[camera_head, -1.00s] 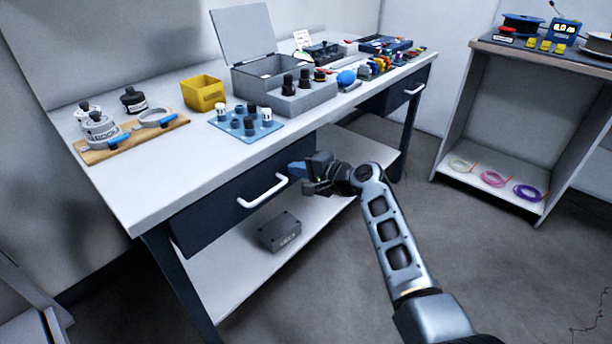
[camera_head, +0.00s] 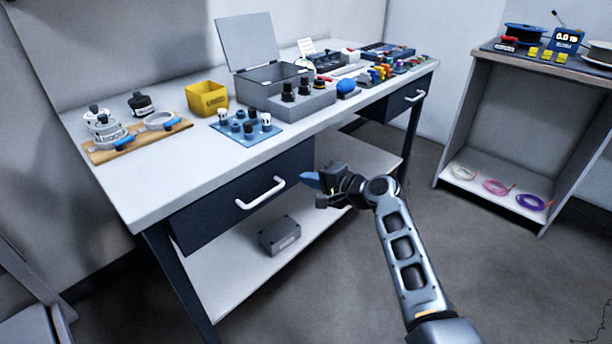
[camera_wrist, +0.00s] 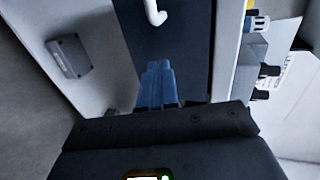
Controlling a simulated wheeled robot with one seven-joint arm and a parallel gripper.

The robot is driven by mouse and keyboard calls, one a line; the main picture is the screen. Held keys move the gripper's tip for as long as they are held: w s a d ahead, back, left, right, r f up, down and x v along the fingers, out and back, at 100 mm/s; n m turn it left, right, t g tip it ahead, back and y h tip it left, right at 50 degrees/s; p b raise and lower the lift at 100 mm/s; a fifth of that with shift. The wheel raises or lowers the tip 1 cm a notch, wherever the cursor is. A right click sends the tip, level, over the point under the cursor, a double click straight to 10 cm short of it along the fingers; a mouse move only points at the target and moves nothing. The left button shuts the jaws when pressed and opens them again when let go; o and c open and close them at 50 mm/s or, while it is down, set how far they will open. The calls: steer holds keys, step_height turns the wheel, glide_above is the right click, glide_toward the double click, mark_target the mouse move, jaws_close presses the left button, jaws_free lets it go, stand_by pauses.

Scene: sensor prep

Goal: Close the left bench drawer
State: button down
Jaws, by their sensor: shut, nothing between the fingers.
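The left bench drawer (camera_head: 222,208) is a dark blue front with a white bar handle (camera_head: 260,192), under the left part of the white bench top. Its front looks about flush with the bench, with no open interior showing. My gripper (camera_head: 308,178) has blue fingers, shut and empty, in front of and to the right of the handle. In the wrist view the shut fingers (camera_wrist: 157,68) point across the dark drawer front (camera_wrist: 187,45), with the handle (camera_wrist: 155,13) beyond their tips. They look apart from the handle.
The bench top (camera_head: 165,185) bears a yellow bin (camera_head: 207,97), an open grey box (camera_head: 270,88) and a blue rack. A grey box (camera_head: 280,235) lies on the lower shelf. A right drawer (camera_head: 403,100) is at the bench's far end. The floor in front is clear.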

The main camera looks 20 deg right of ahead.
steer(key=p+v, duration=0.1)
steer(key=v, duration=0.8)
steer(key=s+d+f+n+h+p, duration=0.1)
steer(key=s+f+h, duration=0.1)
steer(key=s+f, duration=0.35)
steer(key=s+f+h+p, duration=0.2)
steer(key=s+f, duration=0.1)
steer(key=s, duration=0.6)
steer(key=s+n+h+p, duration=0.2)
steer(key=s+n, duration=0.1)
steer(key=s, duration=1.1)
steer(key=s+a+r+n+t+p, duration=0.1)
steer(key=s+r+n, duration=0.3)
steer(key=s+r, duration=0.7)
steer(key=s+a+r+n+t+h+p, duration=0.1)
steer(key=s+a+r+n+p, duration=0.1)
steer(key=s+r, duration=1)
steer(key=shift+s+a+r+n+p, duration=0.3)
steer(key=shift+n+p, duration=0.35)
steer(key=shift+n, duration=0.35)
steer(key=c, duration=1.8)
jaws_free()
steer(key=shift+d, duration=0.1)
